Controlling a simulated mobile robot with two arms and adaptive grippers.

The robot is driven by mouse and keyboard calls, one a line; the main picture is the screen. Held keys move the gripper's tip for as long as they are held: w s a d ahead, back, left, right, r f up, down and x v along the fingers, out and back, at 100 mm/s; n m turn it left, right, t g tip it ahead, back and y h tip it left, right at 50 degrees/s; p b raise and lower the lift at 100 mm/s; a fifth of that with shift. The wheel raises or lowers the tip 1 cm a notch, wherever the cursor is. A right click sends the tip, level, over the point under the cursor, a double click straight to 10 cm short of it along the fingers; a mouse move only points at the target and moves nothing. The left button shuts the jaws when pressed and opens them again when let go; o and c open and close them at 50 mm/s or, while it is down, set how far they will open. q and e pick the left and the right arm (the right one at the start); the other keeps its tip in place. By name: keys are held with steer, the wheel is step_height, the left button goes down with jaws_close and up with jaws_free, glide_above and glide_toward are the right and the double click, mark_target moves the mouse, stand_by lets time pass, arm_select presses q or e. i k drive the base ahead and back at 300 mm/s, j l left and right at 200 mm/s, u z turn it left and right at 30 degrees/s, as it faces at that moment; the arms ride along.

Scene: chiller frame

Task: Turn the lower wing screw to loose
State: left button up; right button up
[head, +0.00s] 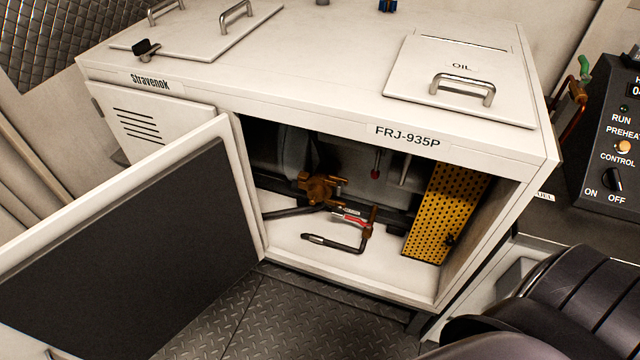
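A white cabinet (300,110) marked FRJ-935P stands open at the front. Inside on the right, a yellow perforated panel (440,205) stands tilted. A small dark knob (450,239) sits low on the panel's right side; it may be the lower wing screw. It is too small to tell its wing shape or how it is turned. No second screw can be made out on the panel. Neither of my grippers is in view.
The open door (130,255) swings out to the left front. Inside are a brass valve (320,187), a red-handled part (350,220) and a bent dark pipe (338,246). A control box (615,140) stands at the right. Dark rounded shapes fill the lower right.

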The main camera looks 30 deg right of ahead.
mark_target(338, 211)
steer(key=z, duration=1.05)
